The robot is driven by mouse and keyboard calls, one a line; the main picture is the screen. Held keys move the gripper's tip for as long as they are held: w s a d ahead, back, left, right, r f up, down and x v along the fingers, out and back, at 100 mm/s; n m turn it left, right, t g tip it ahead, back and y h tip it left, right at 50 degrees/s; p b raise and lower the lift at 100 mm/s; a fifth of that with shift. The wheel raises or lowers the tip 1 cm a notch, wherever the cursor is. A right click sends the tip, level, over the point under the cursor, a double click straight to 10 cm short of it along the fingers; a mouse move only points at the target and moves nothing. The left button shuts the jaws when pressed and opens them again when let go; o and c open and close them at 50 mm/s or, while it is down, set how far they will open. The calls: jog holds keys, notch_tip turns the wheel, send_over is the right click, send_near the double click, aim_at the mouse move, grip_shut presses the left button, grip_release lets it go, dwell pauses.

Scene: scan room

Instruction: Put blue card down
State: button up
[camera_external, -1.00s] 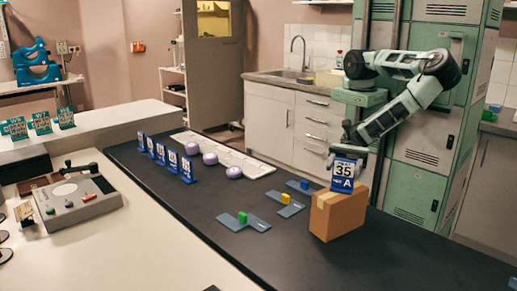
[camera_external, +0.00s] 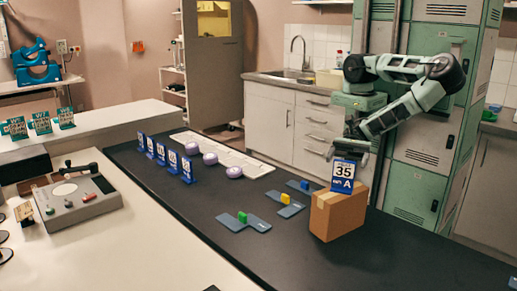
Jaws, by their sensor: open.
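The blue card (camera_external: 343,176), marked 35 and A on white panels, stands upright on top of a cardboard box (camera_external: 337,217) at the right of the dark counter. My gripper (camera_external: 347,153) is open, just above and behind the card's top edge. The gripper looks clear of the card, but the small gap between them is hard to make out from this angle.
Several similar blue cards (camera_external: 163,154) stand in a row on the dark counter (camera_external: 215,208). White trays with purple round items (camera_external: 210,159) lie behind them. Small green (camera_external: 242,217), yellow (camera_external: 285,198) and blue (camera_external: 304,184) blocks sit on grey-blue plates left of the box.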

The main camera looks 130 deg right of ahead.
jog(key=s+d+f+m+g+h, duration=0.3)
jog(key=s+d+f+m+h, duration=0.25)
jog(key=m, duration=0.65)
jog(key=s+a+m+g, duration=0.3)
jog(key=s+m+g, duration=0.3)
jog(key=m, duration=0.4)
jog(key=s+a+r+m+g+y, duration=0.1)
jog(key=s+a+r+m+g, duration=0.3)
jog(key=s+r+m+g, duration=0.35)
jog(key=s+d+r+m+h, duration=0.1)
jog(key=s+d+r+m, duration=0.2)
jog(key=s+r, duration=0.4)
notch_tip(320, 180, up, 3)
jog(key=shift+s+d+r+h, duration=0.15)
jog(key=shift+s+d+h, duration=0.2)
jog(key=shift+d, duration=0.55)
